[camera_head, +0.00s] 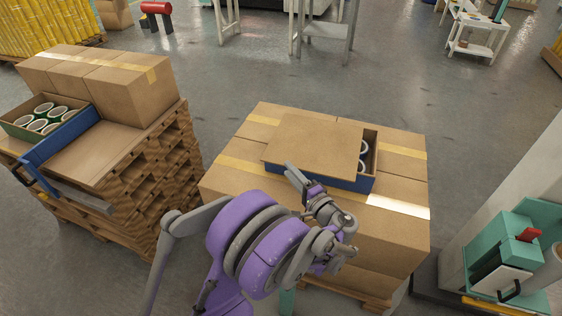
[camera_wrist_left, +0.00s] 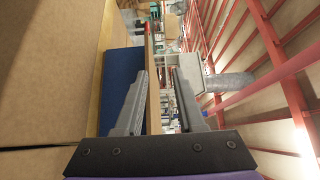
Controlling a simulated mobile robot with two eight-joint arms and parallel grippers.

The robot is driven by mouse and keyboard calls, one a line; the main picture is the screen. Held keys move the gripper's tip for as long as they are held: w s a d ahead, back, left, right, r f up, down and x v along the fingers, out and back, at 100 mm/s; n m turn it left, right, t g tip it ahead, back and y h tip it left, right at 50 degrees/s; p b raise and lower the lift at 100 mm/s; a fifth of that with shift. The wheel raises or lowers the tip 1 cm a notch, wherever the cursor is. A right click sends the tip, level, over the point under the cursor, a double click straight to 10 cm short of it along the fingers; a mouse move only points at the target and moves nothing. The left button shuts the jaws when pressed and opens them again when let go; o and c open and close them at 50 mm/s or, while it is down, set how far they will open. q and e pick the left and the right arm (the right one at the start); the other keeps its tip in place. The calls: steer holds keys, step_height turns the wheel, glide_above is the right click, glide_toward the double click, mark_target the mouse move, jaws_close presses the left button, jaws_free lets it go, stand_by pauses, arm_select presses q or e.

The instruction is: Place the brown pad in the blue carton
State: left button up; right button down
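The brown pad (camera_head: 315,146) is a flat sheet lying over the top of the blue carton (camera_head: 345,180) in the head view. It covers most of the carton; a strip at the right stays open and shows white rolls. The pad looks shifted left and slightly skewed. My left gripper (camera_head: 291,172) is at the pad's near edge. In the left wrist view the blue carton wall (camera_wrist_left: 122,85) is beside the fingers. The pad's thin brown edge (camera_wrist_left: 153,95) runs between the two fingers, with a gap to the right finger. My right gripper is not in view.
The blue carton stands on taped brown boxes (camera_head: 228,178) on a pallet. At left, another pallet (camera_head: 155,170) holds boxes and an open carton of green-and-white rolls (camera_head: 45,118). A teal machine (camera_head: 505,255) stands at right.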

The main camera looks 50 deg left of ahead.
arm_select(q)
steer(key=s+d+f+n+t+h, duration=0.1)
steer(key=s+d+f+h, duration=0.2)
steer(key=s+d+h, duration=0.6)
steer(key=s+d+f+h, duration=0.3)
steer(key=s+d+h, duration=0.5)
steer(key=d, duration=0.9)
steer(key=shift+s+n+t+h, duration=0.4)
steer(key=shift+s, duration=0.55)
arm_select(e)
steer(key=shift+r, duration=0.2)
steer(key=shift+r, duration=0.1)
